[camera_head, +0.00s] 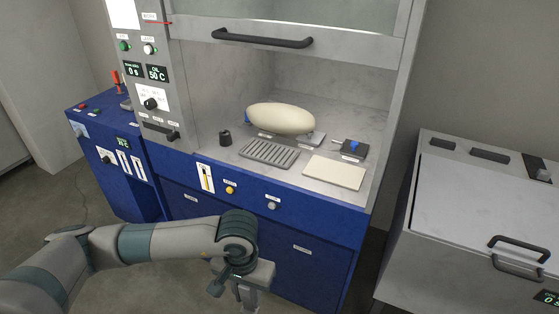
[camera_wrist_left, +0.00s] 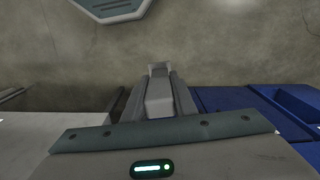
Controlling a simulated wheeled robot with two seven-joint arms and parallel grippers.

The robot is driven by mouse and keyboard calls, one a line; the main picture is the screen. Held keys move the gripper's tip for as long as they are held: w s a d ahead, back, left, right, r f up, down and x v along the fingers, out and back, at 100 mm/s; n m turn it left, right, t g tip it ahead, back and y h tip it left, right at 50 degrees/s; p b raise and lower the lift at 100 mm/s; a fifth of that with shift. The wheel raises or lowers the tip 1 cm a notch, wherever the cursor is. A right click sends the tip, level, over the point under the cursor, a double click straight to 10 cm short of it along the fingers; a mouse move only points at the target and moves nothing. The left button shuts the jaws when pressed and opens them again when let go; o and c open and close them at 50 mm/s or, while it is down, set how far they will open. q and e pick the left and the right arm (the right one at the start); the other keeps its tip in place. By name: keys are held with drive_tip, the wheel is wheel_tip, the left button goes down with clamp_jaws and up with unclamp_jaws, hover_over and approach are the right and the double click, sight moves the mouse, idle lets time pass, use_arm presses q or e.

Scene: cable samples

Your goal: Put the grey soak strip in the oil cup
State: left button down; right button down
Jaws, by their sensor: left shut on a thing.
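My left gripper (camera_wrist_left: 159,72) is shut on a light grey piece (camera_wrist_left: 159,95) between its fingers in the left wrist view. It looks like the grey soak strip, mostly hidden by the fingers. In the head view my left gripper (camera_head: 248,296) hangs in front of the blue cabinet, below the worktop, with its fingertips hard to make out. A small dark cup (camera_head: 225,138) stands upright at the left of the hood floor and may be the oil cup; its contents cannot be seen. My right gripper is not in view.
A large cream oval body (camera_head: 281,118) sits inside the hood, behind a slotted grey rack (camera_head: 268,153). A pale flat plate (camera_head: 335,171) lies at front right, near a small dark device (camera_head: 349,149). The raised sash (camera_head: 290,45) hangs above. A grey chest (camera_head: 475,215) stands right.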

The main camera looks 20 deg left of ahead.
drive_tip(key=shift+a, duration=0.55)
